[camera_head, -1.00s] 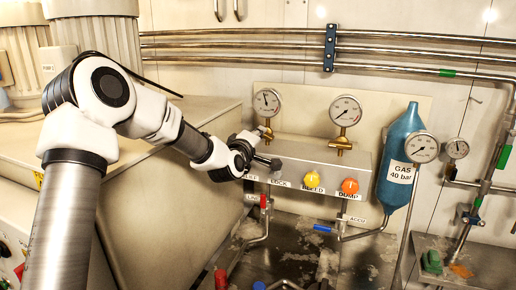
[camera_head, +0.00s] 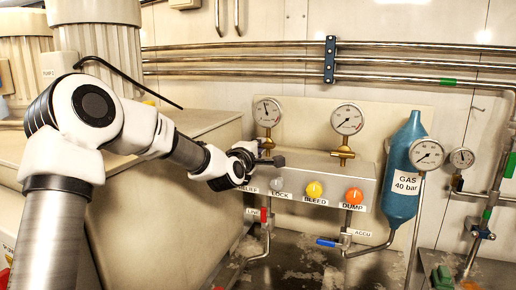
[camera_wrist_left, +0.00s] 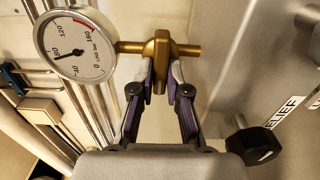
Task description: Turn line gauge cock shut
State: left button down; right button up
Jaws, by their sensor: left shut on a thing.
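The line gauge cock is a small brass fitting (camera_head: 267,142) under the left round gauge (camera_head: 267,111), on top of the grey valve block. In the left wrist view the brass cock (camera_wrist_left: 158,48) lies at the fingertips, beside the white gauge dial (camera_wrist_left: 75,46). My left gripper (camera_head: 266,158) reaches in from the left, just below that gauge. In the left wrist view its dark fingers (camera_wrist_left: 163,74) are shut on the cock's lower part, which they partly hide. My right gripper is not in view.
The valve block (camera_head: 330,168) carries a grey LOCK knob (camera_head: 277,185), a yellow BLEED knob (camera_head: 314,189) and an orange DUMP knob (camera_head: 354,196). A black knob (camera_wrist_left: 255,145) is close to the gripper. A second gauge (camera_head: 347,119) and blue gas bottle (camera_head: 403,165) stand right.

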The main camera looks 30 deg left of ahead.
pick_arm(q)
jog(key=shift+r, duration=0.2)
jog(key=c, duration=1.3)
grip_release()
jog(key=shift+o, duration=0.7)
jog(key=shift+w+d+f, duration=0.2)
jog(key=shift+w, duration=0.1)
jog(key=shift+s, duration=0.5)
jog(key=v, duration=1.1)
jog(key=shift+d, duration=0.2)
